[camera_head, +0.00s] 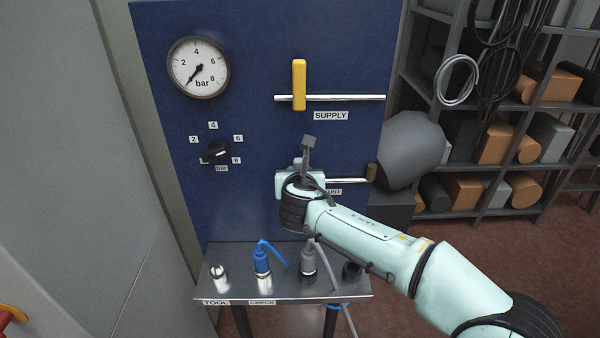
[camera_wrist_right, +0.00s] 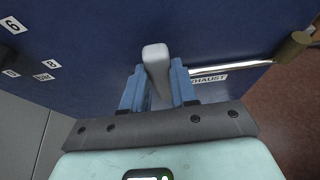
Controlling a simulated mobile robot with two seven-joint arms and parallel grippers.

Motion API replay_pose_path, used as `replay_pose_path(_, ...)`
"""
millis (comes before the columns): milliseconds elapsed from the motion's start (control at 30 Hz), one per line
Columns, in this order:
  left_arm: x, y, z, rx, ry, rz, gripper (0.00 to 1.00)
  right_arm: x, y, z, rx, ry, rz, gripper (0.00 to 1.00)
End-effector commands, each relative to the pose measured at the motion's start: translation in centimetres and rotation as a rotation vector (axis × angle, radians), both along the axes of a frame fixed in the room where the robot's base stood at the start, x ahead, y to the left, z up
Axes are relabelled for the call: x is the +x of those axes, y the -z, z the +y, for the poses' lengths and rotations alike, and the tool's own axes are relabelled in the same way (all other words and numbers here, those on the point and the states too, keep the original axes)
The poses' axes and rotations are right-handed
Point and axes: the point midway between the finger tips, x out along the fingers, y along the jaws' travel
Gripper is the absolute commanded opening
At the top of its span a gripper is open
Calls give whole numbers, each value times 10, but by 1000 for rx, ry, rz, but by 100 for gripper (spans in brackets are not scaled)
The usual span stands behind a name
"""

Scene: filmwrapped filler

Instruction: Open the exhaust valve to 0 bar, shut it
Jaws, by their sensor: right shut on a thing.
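The exhaust valve's light grey handle (camera_wrist_right: 155,58) stands between the blue fingers of my right gripper (camera_wrist_right: 157,76), which is shut on it. The handle looks roughly crosswise to the silver exhaust pipe (camera_wrist_right: 240,70), whose EXHAUST label (camera_wrist_right: 209,79) is partly covered. In the head view my right gripper (camera_head: 291,184) covers most of the valve, and its fingertips are hidden. The round pressure gauge (camera_head: 199,67) has its needle pointing to the lower left, below the 2, near the low end. My left gripper is not in view.
Above, the yellow supply handle (camera_head: 299,84) stands upright across its pipe (camera_head: 345,98). A black knob (camera_head: 214,151) sits at the left. Below is a metal shelf (camera_head: 235,288) with blue (camera_head: 261,260) and grey (camera_head: 308,260) hose fittings. A grey tank (camera_head: 409,150) stands right of the panel.

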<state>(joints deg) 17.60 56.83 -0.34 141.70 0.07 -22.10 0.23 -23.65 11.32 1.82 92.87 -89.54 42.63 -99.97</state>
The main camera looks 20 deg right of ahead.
Motion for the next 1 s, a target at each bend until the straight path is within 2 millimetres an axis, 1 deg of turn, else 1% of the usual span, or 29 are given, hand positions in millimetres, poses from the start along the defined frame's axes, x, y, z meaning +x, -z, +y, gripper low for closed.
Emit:
replay_pose_path(133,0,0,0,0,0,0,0,0,-1,0,-8,-2,-1,0)
replay_pose_path(167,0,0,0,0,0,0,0,0,-1,0,-8,-2,-1,37)
replay_pose_path(200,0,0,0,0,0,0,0,0,-1,0,-8,-2,-1,50)
replay_pose_path(233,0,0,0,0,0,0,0,0,0,0,-7,-3,-1,53)
replay_pose_path(500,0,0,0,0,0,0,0,0,0,0,-4,-2,0,53)
replay_pose_path(633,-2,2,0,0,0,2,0,-8,-3,2,-2,-2,-1,53)
replay_pose_path(767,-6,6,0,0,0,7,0,-28,-11,7,-3,-3,-2,53)
replay_pose_path(1000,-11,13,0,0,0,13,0,-77,-32,19,-3,-4,-2,53)
